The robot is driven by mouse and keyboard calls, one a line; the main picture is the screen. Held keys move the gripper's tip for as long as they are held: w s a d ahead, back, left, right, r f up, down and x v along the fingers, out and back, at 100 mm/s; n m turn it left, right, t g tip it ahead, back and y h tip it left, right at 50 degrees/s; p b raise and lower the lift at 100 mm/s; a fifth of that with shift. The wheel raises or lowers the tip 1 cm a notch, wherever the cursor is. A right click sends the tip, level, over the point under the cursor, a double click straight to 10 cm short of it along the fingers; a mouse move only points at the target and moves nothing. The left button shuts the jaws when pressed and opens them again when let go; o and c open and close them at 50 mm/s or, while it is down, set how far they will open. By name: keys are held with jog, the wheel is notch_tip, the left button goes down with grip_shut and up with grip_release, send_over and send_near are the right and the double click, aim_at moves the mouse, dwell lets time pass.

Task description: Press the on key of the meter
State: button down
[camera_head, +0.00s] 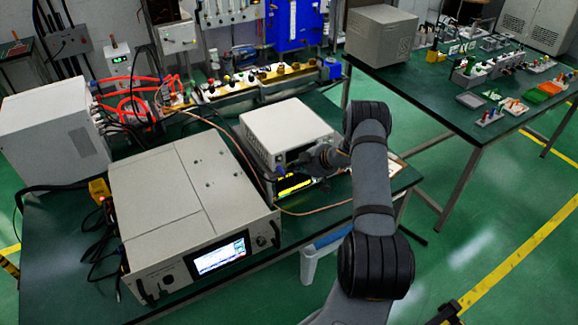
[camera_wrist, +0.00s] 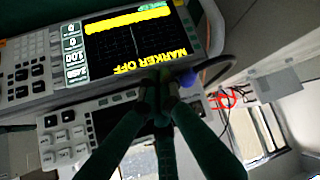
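Two stacked instruments stand on the bench: a white box-shaped one (camera_head: 283,128) on top, and one with a lit yellow-and-black screen (camera_head: 295,183) below it. The wrist view is upside down and shows the lit screen reading "MARKER OFF" (camera_wrist: 140,42), and the other panel with a dark display (camera_wrist: 112,122) and several pale keys (camera_wrist: 65,140). I take this dark one to be the meter; its on key cannot be made out. My gripper (camera_wrist: 161,82) has its fingertips together and empty, close in front of the panels. In the head view my gripper (camera_head: 318,162) partly hides the fronts.
A large grey unit with a lit screen (camera_head: 185,205) stands left of the stack. A thin copper-coloured cable (camera_head: 315,212) loops in front of the stack. Another white box (camera_head: 50,140) and red tubes (camera_head: 125,105) lie further back. A second table (camera_head: 440,105) is at right.

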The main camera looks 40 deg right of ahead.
jog(key=shift+w+r, duration=0.25)
jog(key=shift+r, duration=0.05)
jog(key=shift+s+a+f, duration=0.15)
jog(key=shift+s+f, duration=0.1)
jog(key=shift+s, duration=0.45)
jog(key=shift+s+a, duration=0.15)
jog(key=shift+s, duration=1.15)
jog(key=shift+s+a, duration=0.1)
jog(key=shift+s, duration=1.15)
jog(key=shift+w, duration=0.1)
jog(key=shift+s+a+b, duration=0.15)
jog(key=shift+s+b, duration=0.3)
jog(key=shift+s, duration=0.7)
jog(key=shift+s+a+b, duration=0.1)
jog(key=shift+s+b, duration=0.35)
jog(key=shift+s, duration=0.65)
